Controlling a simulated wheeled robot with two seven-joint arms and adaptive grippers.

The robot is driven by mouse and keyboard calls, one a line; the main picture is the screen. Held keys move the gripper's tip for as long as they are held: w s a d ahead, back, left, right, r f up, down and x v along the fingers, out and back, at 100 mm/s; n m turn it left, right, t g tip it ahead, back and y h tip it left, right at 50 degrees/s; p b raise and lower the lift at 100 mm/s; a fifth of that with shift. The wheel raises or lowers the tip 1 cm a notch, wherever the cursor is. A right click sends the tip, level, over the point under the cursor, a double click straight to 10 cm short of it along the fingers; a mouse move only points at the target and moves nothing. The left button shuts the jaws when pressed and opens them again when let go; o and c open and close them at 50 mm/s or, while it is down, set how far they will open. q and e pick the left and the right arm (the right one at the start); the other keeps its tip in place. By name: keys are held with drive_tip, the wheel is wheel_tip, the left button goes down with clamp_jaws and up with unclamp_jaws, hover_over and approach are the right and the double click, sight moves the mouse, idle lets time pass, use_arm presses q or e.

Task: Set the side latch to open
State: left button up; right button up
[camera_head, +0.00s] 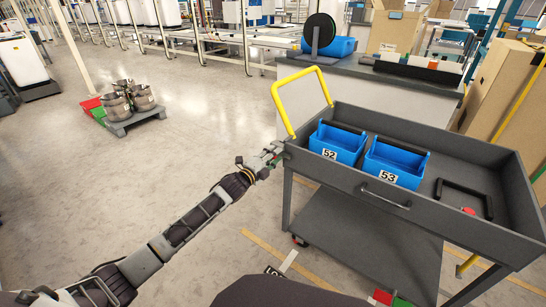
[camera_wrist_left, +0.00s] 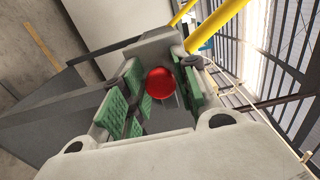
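A grey cart (camera_head: 340,176) with a yellow push handle (camera_head: 277,95) stands right of centre in the head view. My left gripper (camera_head: 275,156) is at the cart's near left corner, below the yellow handle. In the left wrist view, a round red knob (camera_wrist_left: 160,83), which looks like the side latch, sits between the green-padded fingers of my left gripper (camera_wrist_left: 158,98). The fingers are parted around the knob; firm contact on both sides does not show. The latch's base and set position are hidden. My right gripper is not in view.
Blue bins marked 52 (camera_head: 336,144) and 53 (camera_head: 393,165) stand in the cart's top tray, with a black handle-shaped piece (camera_head: 464,190) to their right. Metal pots (camera_head: 128,97) stand on a pallet at left. The floor between is clear.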

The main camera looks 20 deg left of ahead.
use_arm(q)
clamp_jaws()
drive_tip(key=shift+w+a, duration=0.2)
drive_tip(key=shift+a, duration=0.25)
drive_tip(key=shift+w+a+p, duration=0.2)
drive_tip(key=shift+a, duration=0.45)
drive_tip(key=shift+w+a+p, duration=0.2)
drive_tip(key=shift+w+a, duration=0.05)
drive_tip(key=shift+a, duration=0.35)
drive_tip(key=shift+w+a+p, duration=0.2)
drive_tip(key=shift+a, duration=0.45)
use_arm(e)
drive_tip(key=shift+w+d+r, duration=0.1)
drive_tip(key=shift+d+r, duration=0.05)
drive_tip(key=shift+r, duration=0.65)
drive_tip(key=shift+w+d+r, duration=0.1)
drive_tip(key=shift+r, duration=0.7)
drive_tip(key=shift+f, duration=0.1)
use_arm(q)
drive_tip(key=shift+o, duration=2.2)
unclamp_jaws()
drive_tip(key=shift+o, duration=0.5)
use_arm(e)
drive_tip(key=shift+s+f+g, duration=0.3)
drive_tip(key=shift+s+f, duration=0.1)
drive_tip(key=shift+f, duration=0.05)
